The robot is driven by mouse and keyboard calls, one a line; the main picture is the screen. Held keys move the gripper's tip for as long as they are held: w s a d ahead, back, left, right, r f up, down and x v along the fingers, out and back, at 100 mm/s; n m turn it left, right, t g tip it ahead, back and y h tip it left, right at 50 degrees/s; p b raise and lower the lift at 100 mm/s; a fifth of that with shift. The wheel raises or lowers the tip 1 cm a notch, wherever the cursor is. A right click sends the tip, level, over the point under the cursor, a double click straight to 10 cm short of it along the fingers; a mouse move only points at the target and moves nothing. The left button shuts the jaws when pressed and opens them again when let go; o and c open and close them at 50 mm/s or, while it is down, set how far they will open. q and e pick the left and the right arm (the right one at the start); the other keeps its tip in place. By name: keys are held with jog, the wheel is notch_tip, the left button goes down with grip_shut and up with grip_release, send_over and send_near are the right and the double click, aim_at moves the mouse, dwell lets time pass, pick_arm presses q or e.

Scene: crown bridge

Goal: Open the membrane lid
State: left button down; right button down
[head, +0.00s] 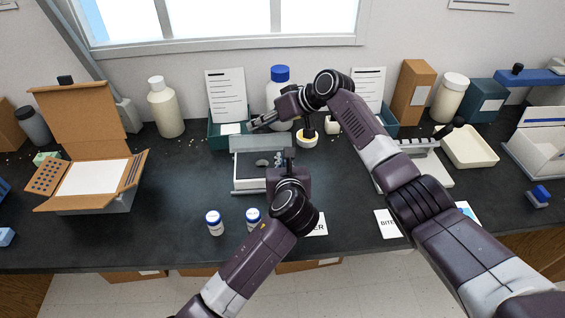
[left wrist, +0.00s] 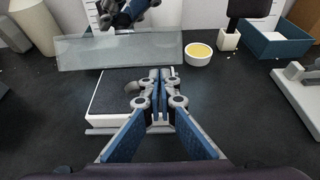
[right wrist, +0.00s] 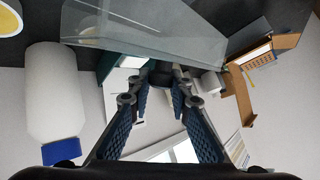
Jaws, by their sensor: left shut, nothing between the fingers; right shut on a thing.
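The membrane box (head: 240,184) is a low white-edged case near the middle of the bench. Its clear glass lid (head: 246,141) stands raised along the back; it also spans the left wrist view (left wrist: 90,52) and the right wrist view (right wrist: 120,32). My right gripper (head: 256,124) is shut on the lid's upper edge, with its fingertips (right wrist: 160,75) at that edge. My left gripper (head: 289,154) is shut and empty over the right part of the box; its fingertips (left wrist: 160,82) hide part of the dark interior (left wrist: 112,92). A small grey item (head: 262,162) shows inside.
Two small white bottles (head: 214,222) stand in front of the box. A yellow-filled dish (left wrist: 198,54) and a blue-capped bottle (head: 280,74) are behind. An open cardboard carton (head: 128,172) is left; bench between it and the box is clear.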

jog(key=shift+w+r, duration=0.15)
jog(key=shift+r, duration=0.05)
pick_arm(q)
jog(key=shift+w+r, duration=0.45)
jog(key=shift+r, duration=0.25)
jog(key=shift+w+r, duration=0.2)
pick_arm(e)
jog(key=shift+f, duration=0.2)
jog(key=c, duration=1.7)
grip_release()
jog(key=shift+f, duration=0.1)
jog(key=shift+c, duration=0.2)
jog(key=shift+s, duration=0.2)
pick_arm(q)
jog(key=shift+f, duration=0.1)
pick_arm(e)
jog(key=shift+d, duration=0.1)
